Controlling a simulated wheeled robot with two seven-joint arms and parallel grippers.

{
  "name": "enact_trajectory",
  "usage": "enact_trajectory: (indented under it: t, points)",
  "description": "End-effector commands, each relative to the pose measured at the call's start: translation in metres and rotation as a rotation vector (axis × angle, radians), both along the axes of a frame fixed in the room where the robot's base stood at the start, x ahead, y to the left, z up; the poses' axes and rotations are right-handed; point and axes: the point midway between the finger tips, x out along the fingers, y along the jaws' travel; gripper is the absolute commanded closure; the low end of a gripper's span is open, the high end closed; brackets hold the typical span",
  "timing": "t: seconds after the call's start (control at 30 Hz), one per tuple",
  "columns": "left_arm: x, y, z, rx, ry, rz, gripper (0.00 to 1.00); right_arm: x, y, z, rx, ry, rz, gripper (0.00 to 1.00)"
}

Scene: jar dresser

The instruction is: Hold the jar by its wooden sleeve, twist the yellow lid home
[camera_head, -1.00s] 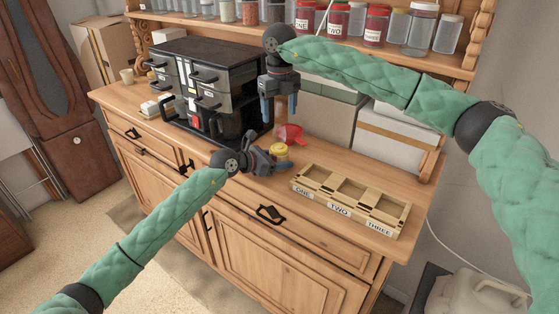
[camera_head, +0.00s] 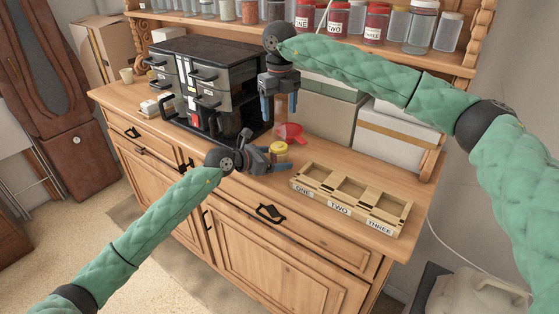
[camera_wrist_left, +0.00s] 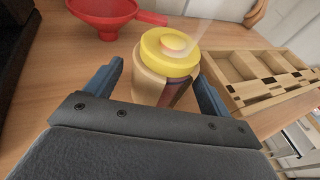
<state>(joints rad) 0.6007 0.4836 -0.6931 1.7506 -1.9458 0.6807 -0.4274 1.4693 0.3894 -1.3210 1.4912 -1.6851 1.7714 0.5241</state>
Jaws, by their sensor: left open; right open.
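The jar (camera_wrist_left: 176,88) stands upright on the dresser top, with a tan wooden sleeve (camera_wrist_left: 147,86) around part of its side and reddish contents showing. The yellow lid (camera_wrist_left: 170,47) sits on its top; the lid also shows in the head view (camera_head: 279,147). How tightly it is seated cannot be told. My left gripper (camera_head: 277,166) is open at the jar; in the left wrist view its blue fingers (camera_wrist_left: 158,88) stand on either side of the jar with gaps. My right gripper (camera_head: 279,103) is open and empty, pointing down above the dresser behind the jar.
A red funnel (camera_head: 291,133) lies just behind the jar. A wooden tray (camera_head: 349,198) labelled ONE, TWO, THREE stands to the right with empty compartments. A black coffee machine (camera_head: 205,85) stands at the left. Pale boxes (camera_head: 395,135) and shelved jars (camera_head: 337,20) are behind.

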Motion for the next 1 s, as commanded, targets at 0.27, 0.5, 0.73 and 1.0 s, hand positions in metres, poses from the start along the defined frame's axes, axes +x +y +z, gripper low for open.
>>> enact_trajectory:
  t: [0.27,0.5,0.73,1.0]
  points:
    - [-0.022,0.035,0.008,0.002,-0.001,-0.001,0.18,0.000,0.000,-0.025,0.000,0.000,0.000,0.28]
    - [-0.031,0.050,0.016,0.000,-0.001,-0.001,0.18,0.000,0.000,-0.031,0.000,0.000,0.000,0.28]
    - [-0.032,0.051,0.018,0.000,0.000,-0.001,0.18,0.000,0.000,-0.031,0.000,0.000,0.000,0.28]
    - [-0.032,0.052,0.018,0.001,0.001,-0.001,0.18,0.000,0.000,-0.031,0.000,0.000,0.001,0.28]
